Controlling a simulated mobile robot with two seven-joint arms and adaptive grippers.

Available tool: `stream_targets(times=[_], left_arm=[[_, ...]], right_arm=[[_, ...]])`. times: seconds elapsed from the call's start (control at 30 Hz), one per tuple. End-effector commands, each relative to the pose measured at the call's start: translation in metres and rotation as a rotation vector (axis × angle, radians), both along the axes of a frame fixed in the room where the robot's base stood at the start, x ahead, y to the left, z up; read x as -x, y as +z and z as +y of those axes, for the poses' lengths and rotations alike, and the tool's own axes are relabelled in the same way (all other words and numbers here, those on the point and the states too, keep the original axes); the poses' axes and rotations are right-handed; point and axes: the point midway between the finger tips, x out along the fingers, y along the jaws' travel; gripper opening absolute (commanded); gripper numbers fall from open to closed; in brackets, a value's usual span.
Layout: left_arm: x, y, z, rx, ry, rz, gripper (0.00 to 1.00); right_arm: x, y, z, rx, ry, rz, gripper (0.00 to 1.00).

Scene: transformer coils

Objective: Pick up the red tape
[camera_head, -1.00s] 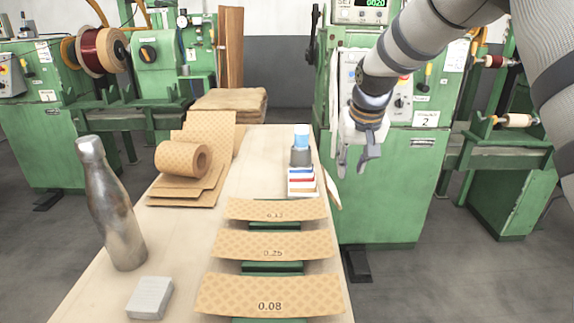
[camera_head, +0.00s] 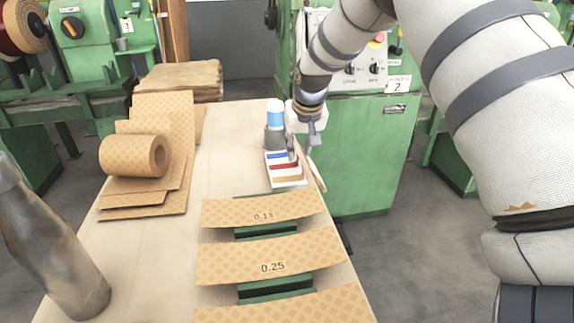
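The red tape (camera_head: 283,167) shows as a red band in a small white holder (camera_head: 290,183) near the right edge of the table. A blue band lies behind it and an orange one in front of it. My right gripper (camera_head: 302,153) points down just above and beside the right end of the holder, its fingers apart with nothing seen between them. I cannot tell whether a finger touches the holder. My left gripper is not in view.
A grey and blue cylinder (camera_head: 275,127) stands right behind the holder. Patterned sheets on green stands (camera_head: 264,210) lie in front. The table middle (camera_head: 228,160) is clear.

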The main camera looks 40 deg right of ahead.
Motion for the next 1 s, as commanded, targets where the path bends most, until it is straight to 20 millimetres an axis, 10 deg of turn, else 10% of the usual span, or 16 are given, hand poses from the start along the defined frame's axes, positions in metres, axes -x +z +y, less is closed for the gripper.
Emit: stream_targets(times=[0.27, 0.43, 1.0], left_arm=[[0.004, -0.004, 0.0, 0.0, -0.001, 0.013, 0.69], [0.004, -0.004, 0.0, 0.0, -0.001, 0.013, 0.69], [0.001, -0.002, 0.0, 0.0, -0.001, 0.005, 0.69]], right_arm=[[-0.006, -0.016, -0.003, 0.001, 0.001, -0.001, 0.26], [-0.006, -0.016, -0.003, 0.001, 0.001, -0.001, 0.0], [-0.007, 0.006, -0.003, 0.001, 0.001, -0.004, 0.0]])
